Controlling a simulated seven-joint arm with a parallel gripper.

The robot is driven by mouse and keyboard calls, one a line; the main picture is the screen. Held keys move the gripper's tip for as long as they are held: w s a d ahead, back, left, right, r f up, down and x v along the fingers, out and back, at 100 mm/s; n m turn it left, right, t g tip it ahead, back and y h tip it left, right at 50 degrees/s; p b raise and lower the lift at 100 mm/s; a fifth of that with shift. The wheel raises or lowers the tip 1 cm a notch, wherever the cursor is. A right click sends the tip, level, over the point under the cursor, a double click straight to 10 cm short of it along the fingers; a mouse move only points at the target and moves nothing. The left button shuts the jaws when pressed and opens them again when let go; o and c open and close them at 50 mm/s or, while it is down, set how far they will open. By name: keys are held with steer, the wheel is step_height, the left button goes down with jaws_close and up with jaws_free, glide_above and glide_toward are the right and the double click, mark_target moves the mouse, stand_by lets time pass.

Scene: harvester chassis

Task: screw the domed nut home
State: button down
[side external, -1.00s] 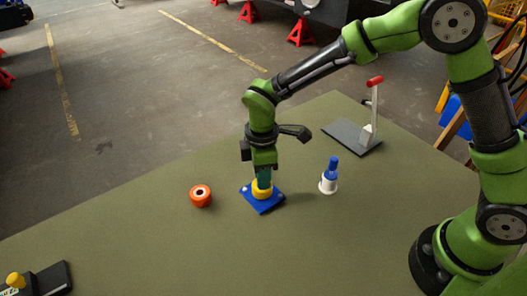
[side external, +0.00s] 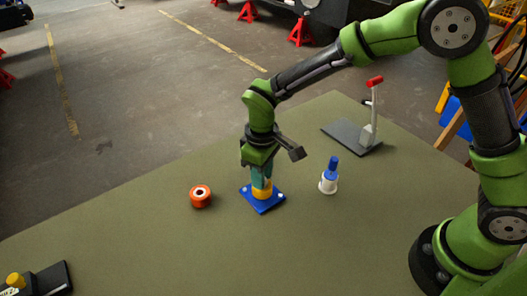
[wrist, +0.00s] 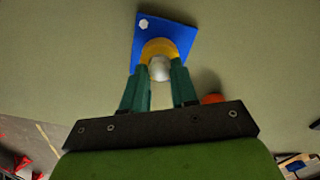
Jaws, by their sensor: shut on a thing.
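The yellow domed nut (side external: 262,194) stands upright over the middle of a blue square base plate (side external: 247,191) on the table. In the wrist view the yellow nut (wrist: 158,46) shows a pale rounded top (wrist: 160,69) between my fingers. My gripper (side external: 262,183) points straight down and its teal fingers are shut on the nut, one on each side. The wrist view shows the blue plate (wrist: 147,40) with a white bolt head at one corner. The thread under the nut is hidden, and I cannot tell how far down the nut sits.
A white and blue bottle-like piece (side external: 329,179) stands to the right. A red-tipped lever on a grey base (side external: 352,137) is behind it. A dark box with a yellow knob (side external: 40,280) sits front left.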

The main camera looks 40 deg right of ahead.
steer(key=m, duration=0.2)
steer(key=shift+m, duration=0.3)
steer(key=c, duration=0.8)
jaws_free()
steer(key=shift+r, duration=0.1)
step_height(320, 180, up, 16)
steer(key=s+d+r+m+t, duration=0.1)
steer(key=s+d+m+t, duration=0.1)
steer(key=s+d, duration=0.3)
steer(key=s+d+r+m+t+y, duration=0.1)
steer(key=s+d+m+t, duration=0.1)
steer(key=s+d, duration=0.3)
steer(key=s+d+r+m+t+y, duration=0.1)
steer(key=s+d+m+t, duration=0.1)
steer(key=s+d, duration=0.3)
steer(key=shift+s+d+r+t, duration=0.1)
steer(key=shift+s+d+t, duration=0.2)
steer(key=shift+s+t, duration=0.4)
